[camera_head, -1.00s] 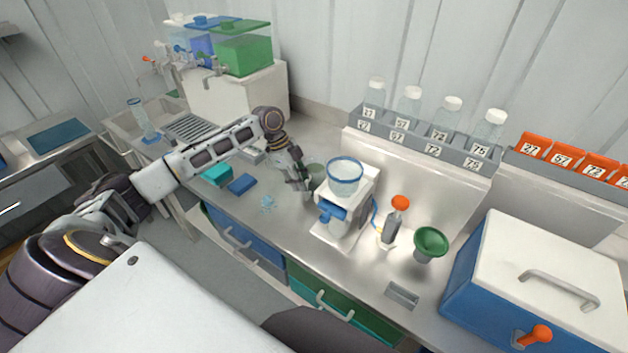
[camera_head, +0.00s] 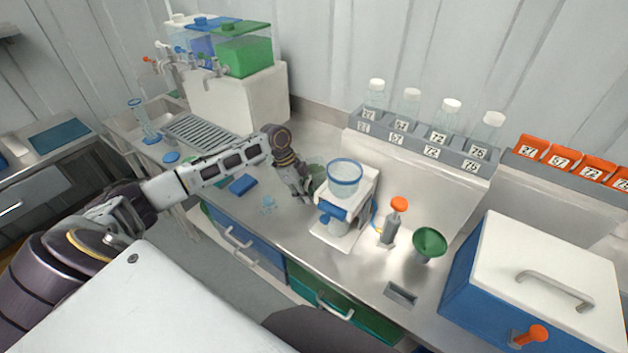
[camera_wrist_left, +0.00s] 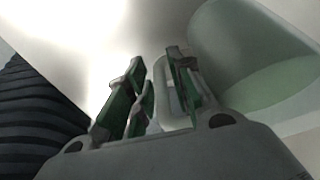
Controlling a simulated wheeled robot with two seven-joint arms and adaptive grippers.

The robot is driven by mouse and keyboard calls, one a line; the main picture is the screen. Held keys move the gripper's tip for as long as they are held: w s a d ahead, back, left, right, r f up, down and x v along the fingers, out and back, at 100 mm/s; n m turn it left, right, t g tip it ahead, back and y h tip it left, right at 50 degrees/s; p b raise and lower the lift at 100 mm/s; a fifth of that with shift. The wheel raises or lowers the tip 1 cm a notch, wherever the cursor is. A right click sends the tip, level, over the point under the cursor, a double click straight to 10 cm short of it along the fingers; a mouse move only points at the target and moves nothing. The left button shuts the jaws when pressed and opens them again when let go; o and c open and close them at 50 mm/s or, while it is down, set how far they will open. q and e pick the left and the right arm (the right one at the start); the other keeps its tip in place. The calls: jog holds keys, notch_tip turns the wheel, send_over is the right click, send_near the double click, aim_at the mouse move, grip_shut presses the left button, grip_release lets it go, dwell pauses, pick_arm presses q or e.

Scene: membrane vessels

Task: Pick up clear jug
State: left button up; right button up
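The clear jug (camera_head: 316,172) is a pale green, see-through vessel on the steel counter, partly hidden behind my left gripper and the white device. In the left wrist view the jug (camera_wrist_left: 245,50) fills the upper right, with greenish contents or base showing through. Its pale handle (camera_wrist_left: 162,92) shows between and behind my fingers. My left gripper (camera_head: 304,194) is low at the counter, just left of the device. In the wrist view its green-padded fingers (camera_wrist_left: 158,90) stand apart at the handle; firm contact cannot be told. My right gripper is out of view.
A white device (camera_head: 340,228) with a clear blue-rimmed bowl (camera_head: 345,174) stands close right of the gripper. An orange-topped bottle (camera_head: 391,222) and green funnel (camera_head: 429,243) stand farther right. A blue block (camera_head: 243,184) lies left. A bottle rack (camera_head: 420,143) is behind.

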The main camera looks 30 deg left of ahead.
pick_arm(q)
jog(key=shift+d+f, duration=0.2)
jog(key=shift+f, duration=0.3)
grip_shut()
jog(key=shift+r, duration=0.1)
